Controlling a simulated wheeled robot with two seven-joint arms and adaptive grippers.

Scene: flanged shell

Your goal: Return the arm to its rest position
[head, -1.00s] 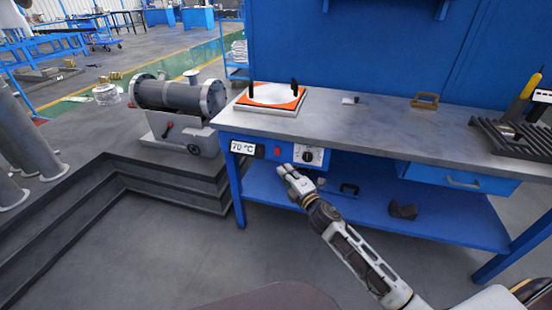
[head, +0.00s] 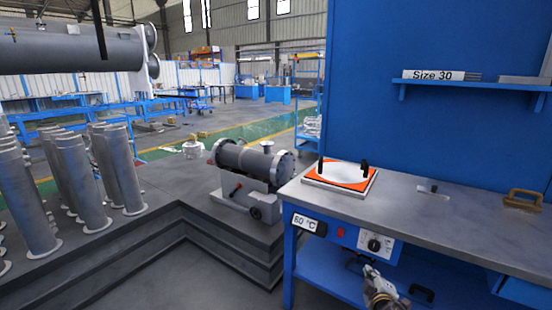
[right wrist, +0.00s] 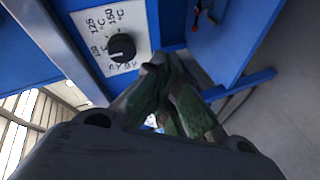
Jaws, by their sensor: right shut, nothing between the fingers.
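My right gripper (head: 372,272) is at the lower right of the head view, below the control panel on the front of the blue workbench. It is shut and empty. In the right wrist view its closed fingers (right wrist: 172,100) are close below the temperature dial (right wrist: 122,47) and look apart from it. The dial (head: 374,244) also shows in the head view, right of a red button (head: 341,232) and a display (head: 305,223) that seems to read 60 °C. My left gripper is not in view.
The workbench top (head: 400,192) holds an orange-framed heating plate (head: 341,175) and a wooden-looking handle (head: 523,200). A flanged shell (head: 252,163) rests on a stand to the left. Several upright tubes (head: 78,180) stand at far left. The floor before the bench is clear.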

